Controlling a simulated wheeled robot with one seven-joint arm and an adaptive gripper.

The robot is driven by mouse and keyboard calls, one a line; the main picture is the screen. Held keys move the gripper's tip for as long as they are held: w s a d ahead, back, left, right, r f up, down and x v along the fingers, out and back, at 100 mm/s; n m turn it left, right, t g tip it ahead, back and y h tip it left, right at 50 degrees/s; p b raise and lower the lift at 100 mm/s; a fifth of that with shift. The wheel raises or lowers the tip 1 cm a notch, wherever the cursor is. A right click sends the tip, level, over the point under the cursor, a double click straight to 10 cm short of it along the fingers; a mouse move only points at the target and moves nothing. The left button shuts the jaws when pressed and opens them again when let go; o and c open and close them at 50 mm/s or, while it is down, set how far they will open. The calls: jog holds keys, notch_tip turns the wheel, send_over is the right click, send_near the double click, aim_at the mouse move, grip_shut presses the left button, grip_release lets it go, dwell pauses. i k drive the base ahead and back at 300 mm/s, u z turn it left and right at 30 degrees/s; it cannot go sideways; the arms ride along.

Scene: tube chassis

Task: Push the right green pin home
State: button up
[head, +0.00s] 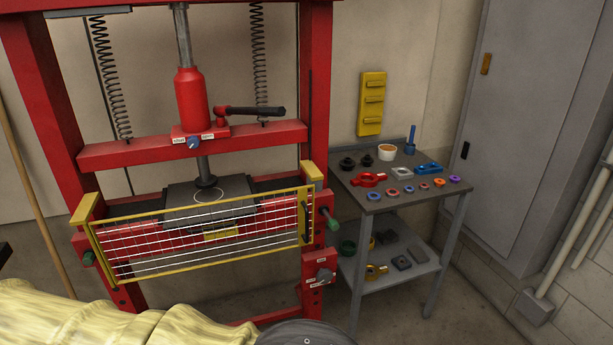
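The right green pin (331,221) is at the right red post of the press, beside the right end of the yellow mesh guard (205,235). Its green end stands out to the right of the post, with a short dark length visible between. The left green pin (88,258) is low on the left post, and only a little of its green end shows. My gripper is not in view.
The red press (192,100) stands at left and centre. A red control box with a knob (321,276) sits below the right pin. A grey cart (415,195) with small parts stands close on the right. A grey cabinet (525,110) is behind it.

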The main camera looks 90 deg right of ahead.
aim_at(335, 226)
jog(key=z, duration=2.95)
jog(key=i, duration=0.5)
jog(key=u, duration=0.75)
jog(key=k, duration=0.4)
jog(key=z, duration=0.65)
